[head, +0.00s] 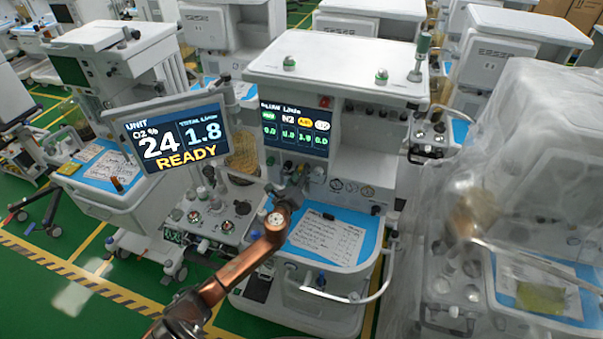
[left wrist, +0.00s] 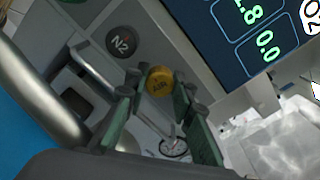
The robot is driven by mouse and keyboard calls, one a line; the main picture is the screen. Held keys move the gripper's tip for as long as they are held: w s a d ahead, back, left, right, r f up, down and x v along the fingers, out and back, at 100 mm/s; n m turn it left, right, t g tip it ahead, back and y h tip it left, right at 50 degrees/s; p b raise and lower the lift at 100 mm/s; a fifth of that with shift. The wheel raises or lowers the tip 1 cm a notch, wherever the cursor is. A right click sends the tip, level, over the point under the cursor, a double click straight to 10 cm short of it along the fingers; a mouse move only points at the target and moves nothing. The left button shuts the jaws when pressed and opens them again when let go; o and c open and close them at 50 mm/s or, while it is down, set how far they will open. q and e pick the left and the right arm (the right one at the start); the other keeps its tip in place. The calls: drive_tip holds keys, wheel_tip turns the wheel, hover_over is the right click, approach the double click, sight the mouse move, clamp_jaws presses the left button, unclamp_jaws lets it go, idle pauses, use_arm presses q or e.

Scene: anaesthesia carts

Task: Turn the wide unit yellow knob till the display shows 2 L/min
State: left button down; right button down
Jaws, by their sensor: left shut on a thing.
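The yellow knob (left wrist: 160,80), marked AIR, is on the front of the wide unit (head: 350,62). My left gripper (left wrist: 158,90) is shut on it, with a green-padded finger on either side. In the head view my left gripper (head: 290,188) is at the knobs below the wide unit's screen, and it hides the yellow knob there. The wide unit's display (head: 295,128) shows several columns; the yellow one seems to read 1.8. The left wrist view also shows 1.8 on this display (left wrist: 245,35). My right gripper is not in view.
A black N2 knob (left wrist: 122,41) sits close beside the yellow knob. A hanging screen (head: 172,133) reads 24, 1.8 and READY. A metal rail (left wrist: 45,85) runs near the gripper. A plastic-covered cart (head: 520,200) stands at the right.

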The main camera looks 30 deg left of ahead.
use_arm(q)
drive_tip(key=shift+a, duration=0.1)
idle(0.3)
drive_tip(key=c, duration=1.7)
unclamp_jaws()
drive_tip(key=shift+o, duration=0.2)
drive_tip(key=shift+s, duration=0.1)
drive_tip(key=v, duration=1.2)
drive_tip(key=shift+c, duration=0.7)
